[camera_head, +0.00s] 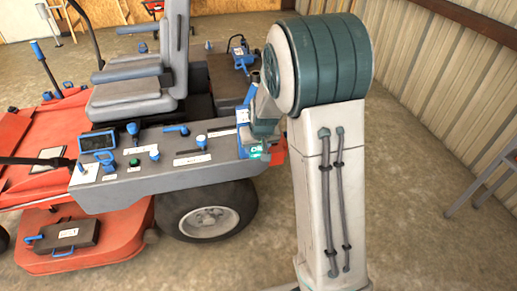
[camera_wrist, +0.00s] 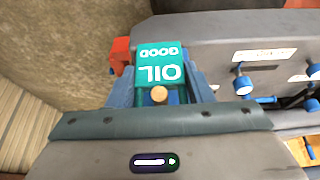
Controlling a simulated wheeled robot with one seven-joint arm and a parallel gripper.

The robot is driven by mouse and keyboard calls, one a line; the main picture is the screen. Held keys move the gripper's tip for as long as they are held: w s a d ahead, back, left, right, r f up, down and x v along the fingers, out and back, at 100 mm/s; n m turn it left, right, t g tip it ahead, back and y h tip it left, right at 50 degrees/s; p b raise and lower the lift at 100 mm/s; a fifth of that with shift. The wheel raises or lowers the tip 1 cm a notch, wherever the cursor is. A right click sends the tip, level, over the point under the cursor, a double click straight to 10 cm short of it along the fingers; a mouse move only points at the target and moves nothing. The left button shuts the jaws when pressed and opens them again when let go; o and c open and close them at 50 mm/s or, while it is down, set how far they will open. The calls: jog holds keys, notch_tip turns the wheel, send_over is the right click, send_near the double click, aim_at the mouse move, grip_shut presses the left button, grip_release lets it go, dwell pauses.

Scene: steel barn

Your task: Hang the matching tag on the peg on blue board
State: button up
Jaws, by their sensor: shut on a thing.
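A green tag lettered "OIL GOOD" (camera_wrist: 161,66) shows in the wrist view, upside down there. It also shows, small, in the head view (camera_head: 256,150). My gripper (camera_wrist: 160,88) is shut on this tag. A round gold knob or eyelet (camera_wrist: 158,94) shows at the tag's near end; I cannot tell whether it is the peg. Blue surfaces flank the tag, and I cannot clearly separate fingers from board there. In the head view, a blue panel (camera_head: 242,146) stands at the console's right end, beside the tag, partly hidden by my arm. Whether they touch is unclear.
The grey console (camera_head: 166,168) of a red mower carries a screen (camera_head: 97,141), levers and a green button (camera_head: 134,162). The mower seat (camera_head: 135,90) rises behind it and a wheel (camera_head: 208,220) stands below. A black case (camera_head: 63,236) lies on the red deck. The right floor is mostly clear.

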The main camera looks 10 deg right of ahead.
jog(key=shift+w+f, duration=0.15)
jog(key=shift+w, duration=1.35)
jog(key=shift+w+f+b, duration=0.25)
jog(key=shift+b, duration=0.05)
jog(key=o, duration=1.4)
jog(key=shift+r, duration=0.1)
jog(key=shift+p+v, duration=2.55)
jog(key=shift+v, duration=1.85)
jog(key=shift+r, duration=0.1)
